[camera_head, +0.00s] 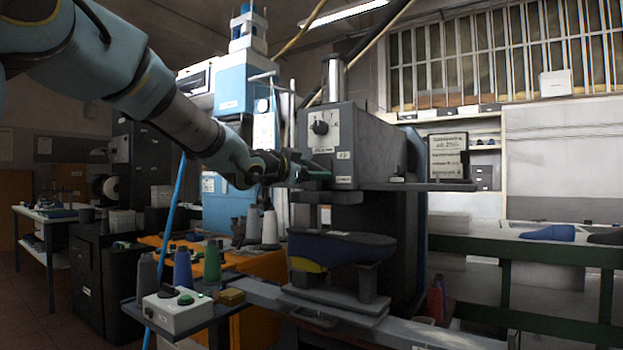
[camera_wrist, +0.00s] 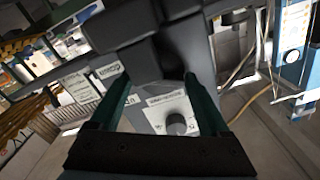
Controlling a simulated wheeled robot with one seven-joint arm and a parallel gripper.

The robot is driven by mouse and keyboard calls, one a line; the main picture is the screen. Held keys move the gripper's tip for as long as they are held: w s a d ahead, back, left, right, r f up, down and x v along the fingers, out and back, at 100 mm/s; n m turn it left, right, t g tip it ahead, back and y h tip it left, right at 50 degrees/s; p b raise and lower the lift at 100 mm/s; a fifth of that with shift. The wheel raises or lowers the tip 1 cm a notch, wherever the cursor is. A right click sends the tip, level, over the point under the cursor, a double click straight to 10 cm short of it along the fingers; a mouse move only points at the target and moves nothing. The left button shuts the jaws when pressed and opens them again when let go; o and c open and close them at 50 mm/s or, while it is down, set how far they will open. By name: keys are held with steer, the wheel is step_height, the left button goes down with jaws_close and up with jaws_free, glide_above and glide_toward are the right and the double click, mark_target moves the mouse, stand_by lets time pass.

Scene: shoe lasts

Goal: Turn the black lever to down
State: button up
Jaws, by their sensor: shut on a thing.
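My gripper (camera_head: 310,173) is at the front of the grey press (camera_head: 349,130), just below its round knob and labels. In the wrist view, the two teal fingers of my gripper (camera_wrist: 158,76) reach in from the near side and close on a dark blocky part, the black lever (camera_wrist: 165,50). The lever is mostly hidden by my gripper in the head view, so its exact angle cannot be told. The knob (camera_wrist: 178,124) shows between the fingers, apart from them.
A blue and black shoe last (camera_head: 345,247) sits on the press below my gripper. A green-framed bench (camera_head: 540,250) is at the right.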

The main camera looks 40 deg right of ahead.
steer(key=shift+m+b, duration=0.4)
steer(key=shift+m, duration=0.4)
steer(key=o, duration=1.2)
steer(key=v, duration=1)
steer(key=shift+a+b, duration=0.4)
